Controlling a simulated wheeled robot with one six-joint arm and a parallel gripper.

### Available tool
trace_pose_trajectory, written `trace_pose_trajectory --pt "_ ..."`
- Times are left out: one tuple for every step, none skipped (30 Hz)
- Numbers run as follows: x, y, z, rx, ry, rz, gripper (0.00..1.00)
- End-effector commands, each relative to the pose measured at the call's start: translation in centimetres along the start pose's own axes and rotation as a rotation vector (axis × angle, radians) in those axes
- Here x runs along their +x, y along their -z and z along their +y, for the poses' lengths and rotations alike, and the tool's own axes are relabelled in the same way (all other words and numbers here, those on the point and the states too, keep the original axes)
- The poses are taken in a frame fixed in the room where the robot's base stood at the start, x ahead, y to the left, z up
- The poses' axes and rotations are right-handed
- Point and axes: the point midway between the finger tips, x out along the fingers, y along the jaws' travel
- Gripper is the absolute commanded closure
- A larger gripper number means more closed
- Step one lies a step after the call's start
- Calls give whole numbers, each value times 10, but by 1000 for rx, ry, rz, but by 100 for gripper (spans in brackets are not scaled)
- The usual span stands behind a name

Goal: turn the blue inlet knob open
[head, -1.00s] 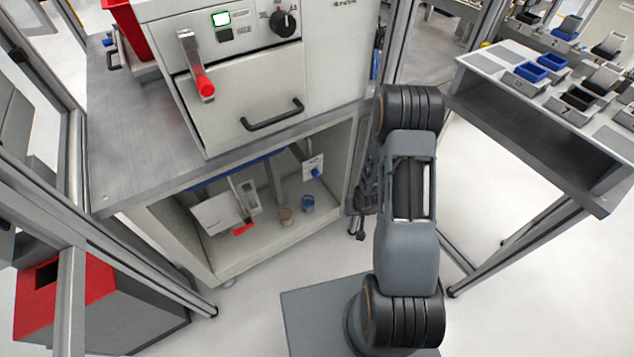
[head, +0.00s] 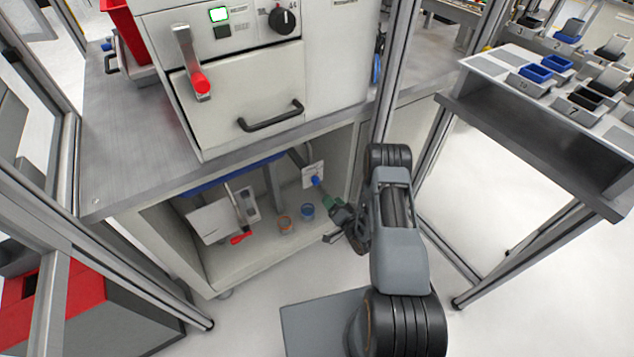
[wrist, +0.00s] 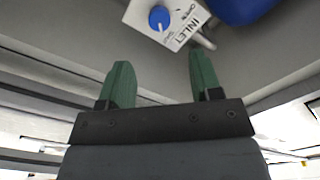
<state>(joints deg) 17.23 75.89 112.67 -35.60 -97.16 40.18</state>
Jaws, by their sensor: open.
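The blue inlet knob (head: 315,180) sits on a small white plate (head: 313,172) inside the lower cabinet, at its right side. In the wrist view the knob (wrist: 159,18) shows at the top, on the white plate marked INLET (wrist: 175,22), with OPEN lettering beside it. My gripper (head: 330,207) is at the right of the cabinet opening, below and to the right of the knob. In the wrist view its two green fingers (wrist: 163,80) are apart with nothing between them. The knob lies beyond the fingertips, apart from them.
The cabinet's right wall stands close to my arm. A dark blue rounded object (wrist: 240,8) is at the wrist view's upper right.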

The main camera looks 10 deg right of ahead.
Motion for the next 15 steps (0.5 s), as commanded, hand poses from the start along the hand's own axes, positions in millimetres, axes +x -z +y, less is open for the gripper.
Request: trace_pose_trajectory --pt "11 -1 0 -4 3 -1 42" --pt "17 -1 0 -4 4 -2 42" --pt "25 -1 0 -4 3 -1 42" --pt "31 -1 0 -4 3 -1 42" --pt "37 -1 0 -4 4 -1 42" --pt "44 -1 0 -4 2 -1 42" --pt "50 -1 0 -4 3 -1 42" --pt "56 -1 0 -4 2 -2 42" --pt "63 -1 0 -3 2 0 42" --pt "68 -1 0 -3 1 -1 42" --pt "73 -1 0 -4 2 -1 42" --pt "79 -1 0 -4 1 -1 42" --pt "83 -1 0 -3 0 -1 42" --pt "87 -1 0 -3 1 0 42" --pt "92 -1 1 -2 -1 -1 42"
